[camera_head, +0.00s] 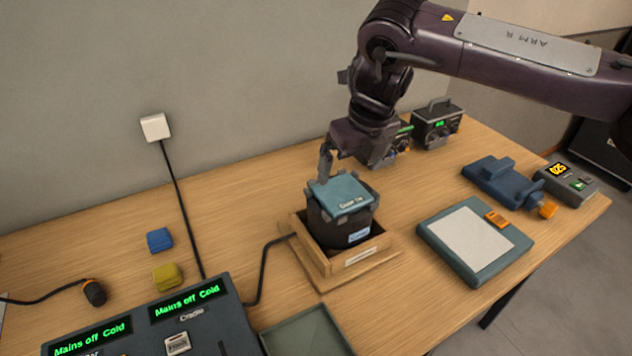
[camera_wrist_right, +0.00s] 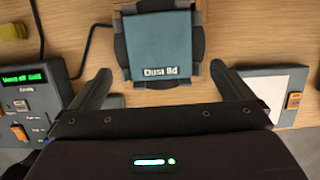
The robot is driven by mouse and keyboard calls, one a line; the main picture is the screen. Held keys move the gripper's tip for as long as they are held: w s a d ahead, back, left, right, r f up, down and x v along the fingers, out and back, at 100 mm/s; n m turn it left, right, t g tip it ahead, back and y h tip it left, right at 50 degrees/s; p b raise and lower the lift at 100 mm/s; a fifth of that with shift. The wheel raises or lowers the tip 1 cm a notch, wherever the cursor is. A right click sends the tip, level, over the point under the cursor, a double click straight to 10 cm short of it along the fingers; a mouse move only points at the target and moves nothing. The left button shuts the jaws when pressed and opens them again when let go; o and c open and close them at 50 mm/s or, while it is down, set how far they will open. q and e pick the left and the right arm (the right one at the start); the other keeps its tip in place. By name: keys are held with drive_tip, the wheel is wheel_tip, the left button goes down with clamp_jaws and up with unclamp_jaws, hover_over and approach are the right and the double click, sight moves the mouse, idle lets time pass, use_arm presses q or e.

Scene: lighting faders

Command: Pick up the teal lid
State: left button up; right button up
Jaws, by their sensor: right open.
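The teal lid (camera_head: 339,193) is a square plate with white lettering on top of a dark round pot (camera_head: 328,228). The pot stands in a wooden cradle box (camera_head: 310,262) on the table. In the right wrist view the lid (camera_wrist_right: 159,44) lies beyond and between the two fingers, with dark clips around its edges. My right gripper (camera_wrist_right: 165,82) is open and empty, with its fingers apart. In the head view it hangs just behind and above the lid (camera_head: 326,165); whether it touches cannot be told. My left gripper is not in view.
A control panel (camera_head: 231,327) reading "Mains off Cold" stands front left. Yellow (camera_head: 167,276) and blue (camera_head: 159,240) blocks lie left. A teal-framed pad (camera_head: 433,234), a blue clamp-like device (camera_head: 492,181) and a meter (camera_head: 567,184) lie right. A black cable runs from the panel towards the cradle.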

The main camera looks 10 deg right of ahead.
sight(342, 192)
drive_tip(key=shift+w+a, duration=0.1)
drive_tip(key=shift+w, duration=0.15)
drive_tip(key=shift+w+f, duration=0.1)
drive_tip(key=shift+f, duration=0.25)
wheel_tip(342, 192, down, 3)
drive_tip(key=shift+r+p, duration=0.2)
drive_tip(key=shift+p, duration=0.45)
drive_tip(key=p+x, duration=0.1)
drive_tip(key=x, duration=0.2)
drive_tip(key=shift+a+f, duration=0.15)
drive_tip(key=shift+f, duration=0.15)
drive_tip(key=shift+w+f, duration=0.15)
drive_tip(key=shift+f, duration=0.05)
drive_tip(key=c, duration=0.7)
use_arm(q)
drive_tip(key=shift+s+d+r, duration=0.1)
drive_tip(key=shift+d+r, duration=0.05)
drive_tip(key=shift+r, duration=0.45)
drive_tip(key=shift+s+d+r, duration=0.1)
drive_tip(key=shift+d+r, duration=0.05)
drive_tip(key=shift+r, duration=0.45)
use_arm(e)
drive_tip(key=shift+c, duration=0.3)
drive_tip(key=shift+r, duration=0.1)
